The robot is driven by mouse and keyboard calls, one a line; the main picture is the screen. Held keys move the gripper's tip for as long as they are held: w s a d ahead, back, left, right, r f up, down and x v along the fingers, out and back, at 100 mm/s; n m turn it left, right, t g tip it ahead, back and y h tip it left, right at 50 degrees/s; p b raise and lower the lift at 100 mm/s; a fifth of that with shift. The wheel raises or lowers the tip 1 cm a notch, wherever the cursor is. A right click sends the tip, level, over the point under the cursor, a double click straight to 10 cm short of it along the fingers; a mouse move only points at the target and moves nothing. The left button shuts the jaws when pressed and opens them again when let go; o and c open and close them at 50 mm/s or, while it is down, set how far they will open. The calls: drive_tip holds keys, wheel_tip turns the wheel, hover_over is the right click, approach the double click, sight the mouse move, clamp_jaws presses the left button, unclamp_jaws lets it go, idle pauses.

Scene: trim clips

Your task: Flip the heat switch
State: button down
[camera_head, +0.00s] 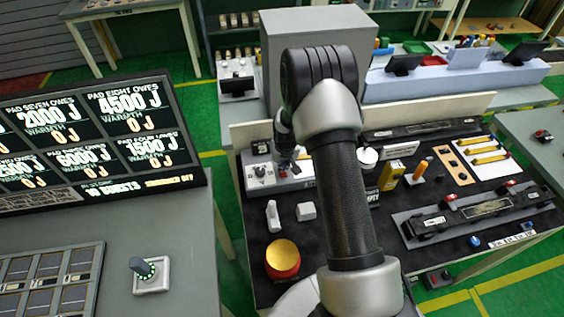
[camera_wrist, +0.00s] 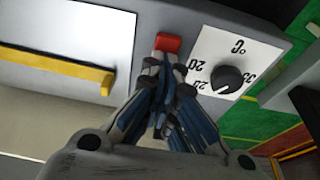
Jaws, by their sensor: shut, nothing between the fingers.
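The red switch (camera_wrist: 168,43) sits on the edge of a grey panel in the wrist view, beside a white dial plate marked °C. A black knob (camera_wrist: 227,78) is on that plate, to the right of the switch. My gripper (camera_wrist: 162,66) is shut and empty, its fingertips right at the lower edge of the red switch; I cannot tell whether they touch it. In the head view my gripper (camera_head: 287,163) is beside the white dial plate (camera_head: 262,173) on the bench. The switch is not clearly visible there.
A yellow bar handle (camera_wrist: 60,68) crosses a white panel left of the switch. A scoreboard screen (camera_head: 95,145) stands at left.

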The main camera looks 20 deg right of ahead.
drive_tip(key=shift+w+r, duration=0.1)
drive_tip(key=shift+r, duration=0.3)
drive_tip(key=w+p+v, duration=0.2)
drive_tip(key=v, duration=1)
drive_tip(key=shift+d+r, duration=0.25)
drive_tip(key=shift+r, duration=0.5)
